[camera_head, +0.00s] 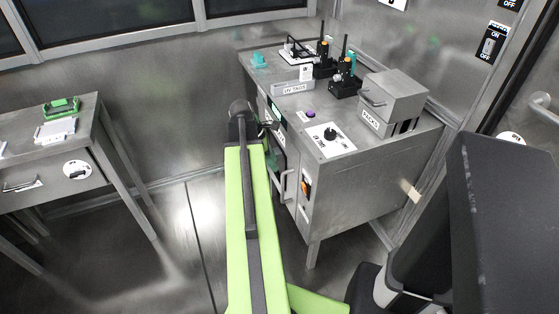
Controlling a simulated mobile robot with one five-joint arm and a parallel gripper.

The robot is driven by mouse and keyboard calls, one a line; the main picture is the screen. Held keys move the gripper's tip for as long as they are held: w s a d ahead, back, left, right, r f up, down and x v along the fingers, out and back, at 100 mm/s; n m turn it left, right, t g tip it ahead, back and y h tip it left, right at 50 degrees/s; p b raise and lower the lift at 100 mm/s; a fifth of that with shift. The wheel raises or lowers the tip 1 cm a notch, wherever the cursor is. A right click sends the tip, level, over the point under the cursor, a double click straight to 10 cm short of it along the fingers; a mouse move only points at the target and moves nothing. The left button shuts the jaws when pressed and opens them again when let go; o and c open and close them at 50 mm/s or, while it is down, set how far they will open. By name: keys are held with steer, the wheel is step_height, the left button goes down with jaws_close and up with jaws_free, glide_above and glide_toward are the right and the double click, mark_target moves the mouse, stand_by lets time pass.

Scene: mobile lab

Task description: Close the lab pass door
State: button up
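A steel cabinet (345,190) stands right of centre. Its left-facing front has a narrow dark opening (278,155) and a curved metal handle (287,186). My green arm reaches up in front of this face and hides part of it, so I cannot tell which panel is the lab pass door or how far it stands open. My gripper (268,125) is at the arm's far end, beside the upper part of the front. Its fingers are small and dark, and I cannot tell whether they touch anything.
On the cabinet top are black devices (345,80), a grey lidded box (394,95), a small label plate (292,87) and a knob panel (331,139). A steel table (85,135) with a drawer stands left. Floor between them is clear.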

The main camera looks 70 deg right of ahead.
steer(key=p+v, duration=0.1)
steer(key=v, duration=0.1)
steer(key=shift+w+a+r, duration=0.1)
steer(key=shift+a+r, duration=0.05)
steer(key=shift+r, duration=0.25)
steer(key=w+a+n+t+h, duration=0.15)
steer(key=w+a+n, duration=0.45)
steer(key=w+a, duration=1.75)
steer(key=w+a+f+m+t+y, duration=0.1)
steer(key=w+a+m, duration=0.15)
steer(key=a, duration=0.85)
steer(key=w+a+m+t+y, duration=0.15)
steer(key=a+m, duration=0.25)
steer(key=a, duration=0.6)
steer(key=w+a+f+m+y, duration=0.1)
steer(key=w+a+m, duration=0.25)
steer(key=a, duration=0.75)
step_height(320, 180, up, 16)
steer(key=m+p, duration=0.1)
steer(key=p, duration=1.5)
steer(key=shift+s+r+p, duration=0.25)
steer(key=shift+s+p, duration=0.1)
steer(key=shift+s, duration=0.05)
